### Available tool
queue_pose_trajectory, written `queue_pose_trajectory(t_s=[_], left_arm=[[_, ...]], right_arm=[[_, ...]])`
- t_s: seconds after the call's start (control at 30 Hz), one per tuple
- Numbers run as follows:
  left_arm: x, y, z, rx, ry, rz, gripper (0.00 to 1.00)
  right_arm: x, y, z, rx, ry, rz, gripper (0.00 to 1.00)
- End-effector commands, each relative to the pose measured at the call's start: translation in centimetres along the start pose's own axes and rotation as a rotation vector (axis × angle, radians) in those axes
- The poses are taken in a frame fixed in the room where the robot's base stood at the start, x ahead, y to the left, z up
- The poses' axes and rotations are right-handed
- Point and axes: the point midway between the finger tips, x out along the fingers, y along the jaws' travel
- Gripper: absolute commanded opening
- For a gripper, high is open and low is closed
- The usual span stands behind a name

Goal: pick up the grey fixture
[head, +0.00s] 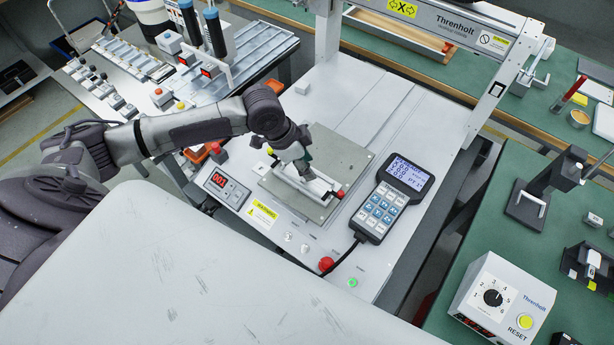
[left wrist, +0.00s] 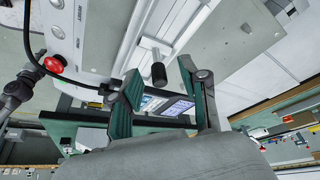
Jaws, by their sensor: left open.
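The grey fixture (head: 318,186) is a slim light-grey piece on the flat grey plate (head: 345,160) of the gantry machine, with a red-and-dark part at its right end. My left gripper (head: 301,164) is over it and hides part of it. In the left wrist view the fixture (left wrist: 149,43) shows beyond the fingertips, with a black cylindrical knob (left wrist: 158,74). My left gripper (left wrist: 157,83) is open there, its two green-padded fingers apart, with nothing clearly held between them. I cannot tell whether a finger touches the fixture. My right gripper is not in view.
A handheld keypad with a display (head: 392,198) lies right of the plate. A counter box (head: 227,187) and red button (head: 326,264) sit along the machine's front. A gantry post (head: 484,100) stands at right. The white deck (head: 375,98) behind the plate is mostly clear.

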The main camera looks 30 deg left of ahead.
Motion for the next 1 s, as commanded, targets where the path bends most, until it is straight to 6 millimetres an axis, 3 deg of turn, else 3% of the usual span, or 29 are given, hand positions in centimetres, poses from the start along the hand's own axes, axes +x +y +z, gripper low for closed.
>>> queue_pose_trajectory(t_s=[0.3, 0.57, 1.0], left_arm=[[0.66, 0.02, 0.06, 0.001, -0.001, 0.0, 0.43], [0.63, 0.01, 0.06, 0.001, -0.001, 0.0, 0.0], [0.49, -0.07, -0.1, 0.001, 0.003, -0.002, 0.0]], right_arm=[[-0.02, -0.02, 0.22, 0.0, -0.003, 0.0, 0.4], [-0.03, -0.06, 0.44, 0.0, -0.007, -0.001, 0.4], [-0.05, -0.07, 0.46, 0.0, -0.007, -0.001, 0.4]])
